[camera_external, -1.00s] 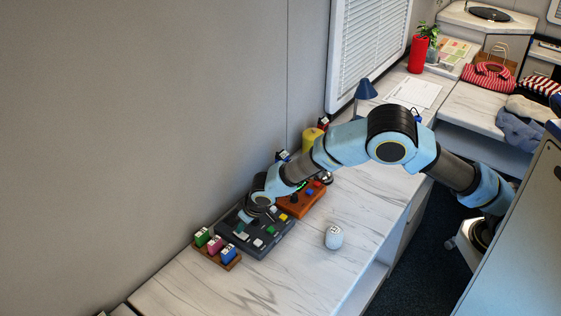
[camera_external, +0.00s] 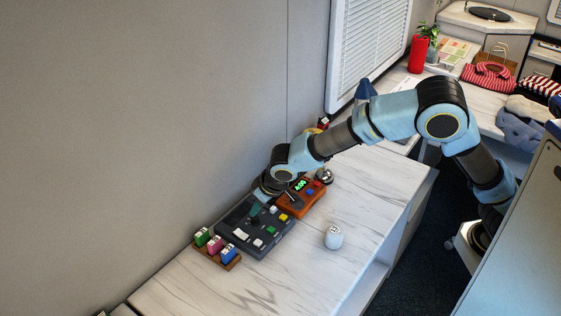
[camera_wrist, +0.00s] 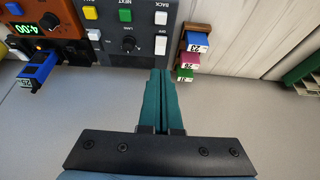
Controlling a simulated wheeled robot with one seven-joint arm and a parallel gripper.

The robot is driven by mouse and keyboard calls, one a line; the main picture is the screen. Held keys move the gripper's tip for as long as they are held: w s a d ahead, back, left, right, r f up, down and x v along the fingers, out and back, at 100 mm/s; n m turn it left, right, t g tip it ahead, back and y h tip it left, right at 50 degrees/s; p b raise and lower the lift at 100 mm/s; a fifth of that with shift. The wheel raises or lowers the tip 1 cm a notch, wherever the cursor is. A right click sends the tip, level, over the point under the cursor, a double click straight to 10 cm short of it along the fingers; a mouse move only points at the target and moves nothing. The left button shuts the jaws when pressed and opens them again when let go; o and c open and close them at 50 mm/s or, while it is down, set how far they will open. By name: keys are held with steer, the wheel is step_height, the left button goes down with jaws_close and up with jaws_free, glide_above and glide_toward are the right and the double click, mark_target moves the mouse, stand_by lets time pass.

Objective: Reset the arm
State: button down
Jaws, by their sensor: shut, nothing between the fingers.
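My arm reaches in from the right over the white marbled counter (camera_external: 290,265). My gripper (camera_external: 256,210) is above the back part of a dark grey control panel (camera_external: 250,240) with several coloured buttons. In the wrist view, my gripper (camera_wrist: 160,75) has its two teal fingers together, with nothing between them. The fingertips show just below the panel (camera_wrist: 135,60) edge with its black dial (camera_wrist: 129,45). Whether they touch anything cannot be told.
An orange box (camera_external: 300,200) with a green "4:00" display stands beside the panel. A wooden rack (camera_external: 217,253) holds green, pink and blue blocks. A white cup-like object (camera_external: 333,237) stands on the counter. The wall (camera_external: 150,120) is close behind.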

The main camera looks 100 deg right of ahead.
steer(key=shift+s+r, duration=0.1)
steer(key=shift+r, duration=0.05)
steer(key=s+a+n+y, duration=0.1)
steer(key=s+a+n, duration=0.1)
steer(key=s+a, duration=0.4)
steer(key=s+a+n+g+y, duration=0.1)
steer(key=s+a+n, duration=0.2)
steer(key=s+a, duration=0.4)
steer(key=s+a+n+g+y, duration=0.1)
steer(key=s+a, duration=0.5)
steer(key=s, duration=1.1)
steer(key=shift+a+f+n, duration=0.4)
steer(key=shift+n, duration=0.5)
